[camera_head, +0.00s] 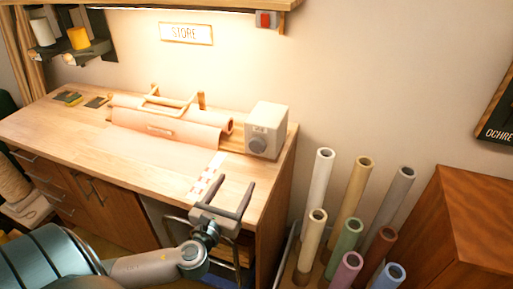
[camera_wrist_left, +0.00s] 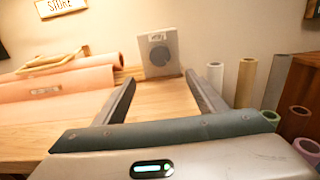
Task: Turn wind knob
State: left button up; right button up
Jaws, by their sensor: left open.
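A pale box (camera_head: 266,131) stands at the right end of the wooden table, with a round grey knob (camera_head: 258,146) on its front face. The box also shows in the left wrist view (camera_wrist_left: 160,66), with the knob (camera_wrist_left: 160,57) beyond my fingers, between and above their tips. My left gripper (camera_head: 224,184) is open and empty over the table's front right edge. It is in front of the box and apart from it. It fills the lower part of the left wrist view (camera_wrist_left: 158,88). My right gripper is in neither view.
Pink rolls (camera_head: 165,127) with a wooden handle frame lie on the table (camera_head: 100,135) left of the box. A red-and-white checked strip (camera_head: 207,175) lies near the front edge. Several coloured tubes (camera_head: 348,232) stand upright at right. A shelf with a red switch (camera_head: 265,20) is above.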

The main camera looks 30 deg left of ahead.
aim_at(256, 148)
pick_arm(q)
jog(key=shift+s, duration=0.1)
jog(key=p+x, duration=0.4)
jog(key=x, duration=1.3)
jog(key=shift+w, duration=0.3)
jog(key=c, duration=1)
